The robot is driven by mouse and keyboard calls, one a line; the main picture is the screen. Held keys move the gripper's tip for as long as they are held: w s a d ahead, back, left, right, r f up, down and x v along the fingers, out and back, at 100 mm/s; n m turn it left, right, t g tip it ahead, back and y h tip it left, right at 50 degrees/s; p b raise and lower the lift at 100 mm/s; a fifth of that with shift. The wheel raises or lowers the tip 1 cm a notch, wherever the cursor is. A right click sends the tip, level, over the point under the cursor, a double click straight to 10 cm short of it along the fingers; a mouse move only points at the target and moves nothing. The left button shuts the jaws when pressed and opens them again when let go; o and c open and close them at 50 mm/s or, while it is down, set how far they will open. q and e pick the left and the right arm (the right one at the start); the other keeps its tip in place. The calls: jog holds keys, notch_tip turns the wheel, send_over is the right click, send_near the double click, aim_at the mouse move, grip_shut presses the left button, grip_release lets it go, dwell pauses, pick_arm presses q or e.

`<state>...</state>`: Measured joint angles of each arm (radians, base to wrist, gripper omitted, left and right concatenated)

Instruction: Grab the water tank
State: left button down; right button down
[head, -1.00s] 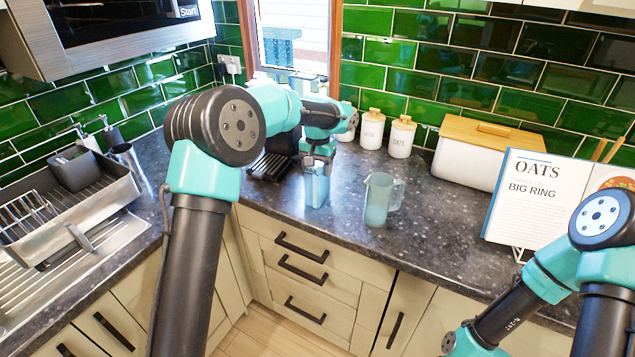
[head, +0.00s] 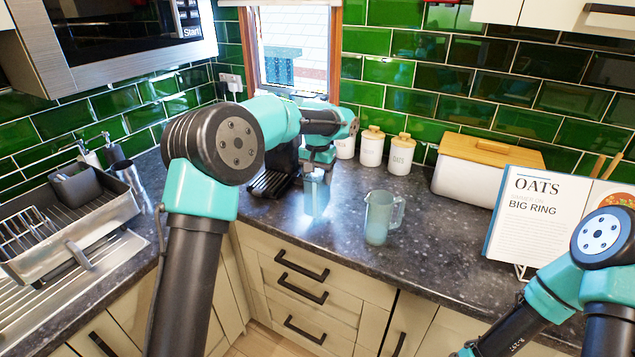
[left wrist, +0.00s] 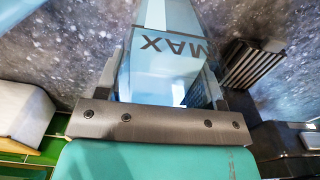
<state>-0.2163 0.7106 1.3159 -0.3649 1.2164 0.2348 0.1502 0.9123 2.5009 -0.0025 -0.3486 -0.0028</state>
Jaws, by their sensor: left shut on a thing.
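The water tank (head: 316,197) is a clear pale-blue box, upright over the dark countertop in the middle of the head view. My left gripper (head: 318,168) is shut on its upper part from above. In the left wrist view the tank (left wrist: 165,62) sits between the two fingers (left wrist: 165,85), with "MAX" lettering on its face. I cannot tell whether its base touches the counter. My right arm shows at the lower right of the head view, but its gripper is out of frame.
A clear jug (head: 380,218) stands just right of the tank. A black coffee machine (head: 275,178) is behind left, partly hidden by my left arm. White canisters (head: 401,155), a bread bin (head: 485,170) and a cookbook (head: 540,215) line the back. A dish rack (head: 65,225) stands left.

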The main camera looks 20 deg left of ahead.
pick_arm(q)
jog(key=s+d+r, duration=0.1)
jog(key=s+d, duration=0.1)
jog(key=s, duration=0.5)
jog(key=s+d, duration=0.2)
jog(key=s, duration=0.6)
jog(key=shift+s+d+r, duration=0.2)
jog(key=shift+r, duration=0.15)
jog(key=shift+w+r, duration=0.1)
